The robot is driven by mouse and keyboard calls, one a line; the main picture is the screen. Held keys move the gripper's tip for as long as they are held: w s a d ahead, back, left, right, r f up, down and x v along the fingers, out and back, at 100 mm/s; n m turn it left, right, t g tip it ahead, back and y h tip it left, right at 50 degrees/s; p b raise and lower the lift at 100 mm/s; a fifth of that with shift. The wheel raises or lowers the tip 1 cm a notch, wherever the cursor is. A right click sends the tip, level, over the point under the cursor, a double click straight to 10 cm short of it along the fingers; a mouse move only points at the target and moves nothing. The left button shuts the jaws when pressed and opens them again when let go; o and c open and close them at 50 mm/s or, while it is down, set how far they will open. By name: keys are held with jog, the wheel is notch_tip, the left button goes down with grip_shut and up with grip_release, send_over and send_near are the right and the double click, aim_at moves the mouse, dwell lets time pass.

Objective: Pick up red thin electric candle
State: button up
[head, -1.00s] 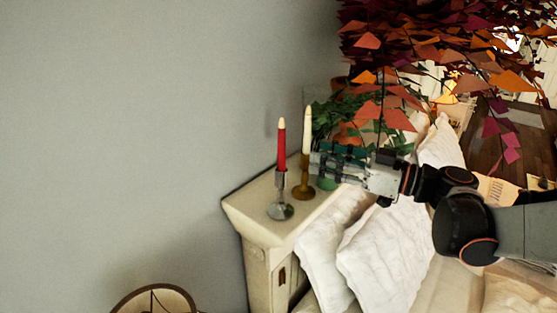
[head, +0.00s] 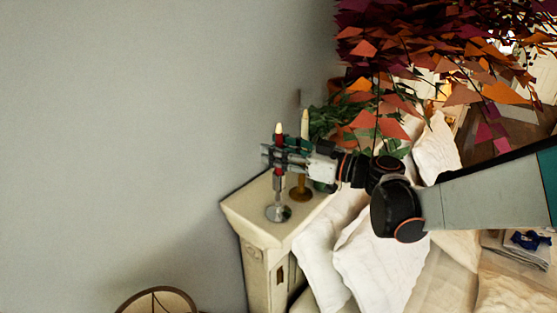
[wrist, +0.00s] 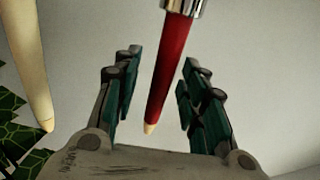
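The red thin candle (head: 279,135) stands upright in a silver holder (head: 278,212) on the cream headboard shelf. In the wrist view the red candle (wrist: 172,70) sits between the two fingers, with a visible gap on each side. My gripper (head: 272,154) is open around the candle's upper part and hides some of it in the head view. The open gripper (wrist: 157,90) also shows in the wrist view, its teal-padded fingers apart.
A cream candle (head: 305,124) in a brass holder (head: 301,192) stands close behind the red one; it also shows at the wrist view's left (wrist: 26,60). Green leaves (head: 330,118) and orange foliage (head: 375,95) are nearby. White pillows (head: 380,250) lie below my arm.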

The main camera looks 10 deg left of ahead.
jog(key=shift+s, duration=0.1)
grip_shut()
jog(key=shift+r, duration=0.1)
